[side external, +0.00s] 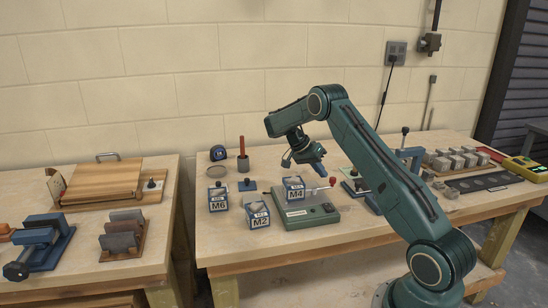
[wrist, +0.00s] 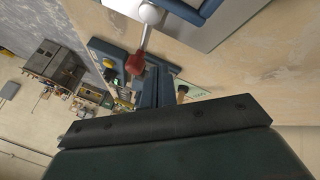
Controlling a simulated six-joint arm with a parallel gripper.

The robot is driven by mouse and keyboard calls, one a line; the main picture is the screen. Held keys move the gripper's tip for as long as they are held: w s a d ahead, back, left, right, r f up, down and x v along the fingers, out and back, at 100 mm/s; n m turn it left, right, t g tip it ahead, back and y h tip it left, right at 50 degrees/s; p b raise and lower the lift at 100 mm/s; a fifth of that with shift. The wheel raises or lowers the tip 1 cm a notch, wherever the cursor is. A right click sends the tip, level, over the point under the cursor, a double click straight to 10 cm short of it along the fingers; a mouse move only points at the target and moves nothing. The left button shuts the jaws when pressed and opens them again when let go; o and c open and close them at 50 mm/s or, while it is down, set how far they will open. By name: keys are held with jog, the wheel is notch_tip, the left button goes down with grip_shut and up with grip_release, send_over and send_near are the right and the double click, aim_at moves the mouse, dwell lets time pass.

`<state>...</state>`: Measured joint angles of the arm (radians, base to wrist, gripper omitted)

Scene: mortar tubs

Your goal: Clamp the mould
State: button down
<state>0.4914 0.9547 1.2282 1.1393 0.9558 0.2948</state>
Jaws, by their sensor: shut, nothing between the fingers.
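My gripper (side external: 312,158) is shut and empty, held in the air above the bench behind the M4 tub (side external: 294,189). In the wrist view its blue fingers (wrist: 155,88) stand close together. A blue fixture with a black knob (side external: 355,186) sits on the bench right of the tub, partly hidden by my arm. A taller blue frame with a black-topped post (side external: 408,156) stands farther right. I cannot tell which piece is the mould. A lever with a red end (side external: 325,186) lies beside the M4 tub; a red grip (wrist: 135,63) shows near my fingers in the wrist view.
The M4 tub stands on a green device (side external: 305,212). The M6 tub (side external: 218,199) and M2 tub (side external: 257,214) are left of it. Grey blocks (side external: 455,159) and a yellow instrument (side external: 526,168) are at the right. A second bench (side external: 90,225) stands left across a gap.

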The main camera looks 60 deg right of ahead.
aim_at(308, 186)
jog(key=n+t, duration=0.1)
jog(key=n, duration=0.1)
jog(key=w+n+t+h, duration=0.1)
jog(key=w+n+h, duration=0.1)
jog(key=n, duration=0.1)
jog(key=shift+w+a+n+t, duration=0.2)
jog(key=shift+a+n+t, duration=0.1)
jog(key=shift+a+t, duration=0.1)
jog(key=n+t, duration=0.1)
jog(key=w+n+h, duration=0.1)
jog(key=n, duration=0.1)
jog(key=shift+a+t, duration=0.35)
jog(key=shift+t, duration=0.05)
jog(key=n, duration=0.1)
jog(key=a+n+t, duration=0.1)
jog(key=shift+w+n+t, duration=0.3)
jog(key=shift+w+n, duration=0.1)
jog(key=s+a+r+n+t+y, duration=0.1)
jog(key=s+a+r, duration=0.2)
jog(key=a+r, duration=0.6)
jog(key=s+a+r+n+t+y, duration=0.2)
jog(key=s+a+r, duration=0.2)
jog(key=a+r, duration=0.5)
jog(key=shift+a+r, duration=0.15)
jog(key=shift+a, duration=1.65)
